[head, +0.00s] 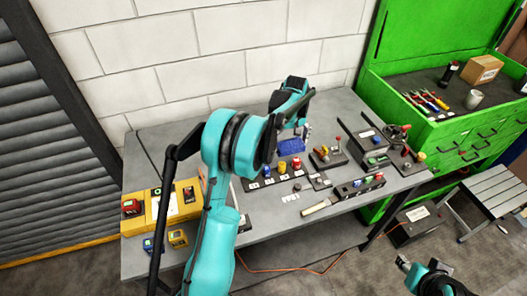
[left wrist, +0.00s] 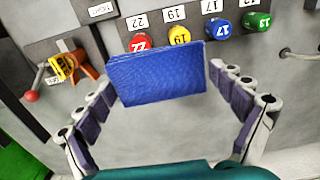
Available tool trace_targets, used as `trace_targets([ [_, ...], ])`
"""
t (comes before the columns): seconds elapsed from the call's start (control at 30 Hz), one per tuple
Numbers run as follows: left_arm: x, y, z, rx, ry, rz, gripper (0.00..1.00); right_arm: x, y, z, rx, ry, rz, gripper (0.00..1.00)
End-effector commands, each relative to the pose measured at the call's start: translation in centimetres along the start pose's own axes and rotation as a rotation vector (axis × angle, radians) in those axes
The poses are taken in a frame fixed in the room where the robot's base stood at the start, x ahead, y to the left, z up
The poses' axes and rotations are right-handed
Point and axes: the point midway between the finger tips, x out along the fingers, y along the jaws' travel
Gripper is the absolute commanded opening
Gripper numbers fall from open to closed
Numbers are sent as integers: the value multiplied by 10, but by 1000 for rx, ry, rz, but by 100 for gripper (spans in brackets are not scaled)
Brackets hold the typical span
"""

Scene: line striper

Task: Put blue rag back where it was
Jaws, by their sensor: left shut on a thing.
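The blue rag (head: 291,147) is a flat blue block-like piece in the head view, held above the grey workbench (head: 285,212). In the left wrist view the blue rag (left wrist: 155,75) spans the space between the fingertips. My left gripper (head: 302,131) is shut on it; its fingers also show in the left wrist view (left wrist: 165,78). The rag hangs just behind the row of coloured knobs in the head view. My right gripper (head: 402,262) is low at the right edge region, away from the bench; its jaws are too small to read.
Coloured knobs (head: 282,167) stand on a dark board. A handled tool (head: 320,206) lies near the bench's front edge. A yellow case (head: 160,207) is at the left. A green tool cabinet (head: 440,135) stands at the right, with a stool (head: 492,197) before it.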

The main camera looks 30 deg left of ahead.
Motion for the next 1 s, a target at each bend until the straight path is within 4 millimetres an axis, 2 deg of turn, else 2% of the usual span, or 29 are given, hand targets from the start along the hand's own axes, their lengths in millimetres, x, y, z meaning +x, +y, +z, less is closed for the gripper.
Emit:
trace_targets([
  [0.3,47,-50,-54,-5,0,0,62,11,0,8,0,0,0,40],
  [0.47,62,-68,-73,-4,0,0,62,14,0,10,0,0,0,40],
  [0.67,70,-74,-80,0,0,0,62,15,0,11,0,0,0,40],
  [0.9,104,-74,-79,0,0,0,62,22,0,16,0,0,0,40],
  [1.0,107,-74,-79,0,0,0,62,22,0,16,0,0,0,40],
])
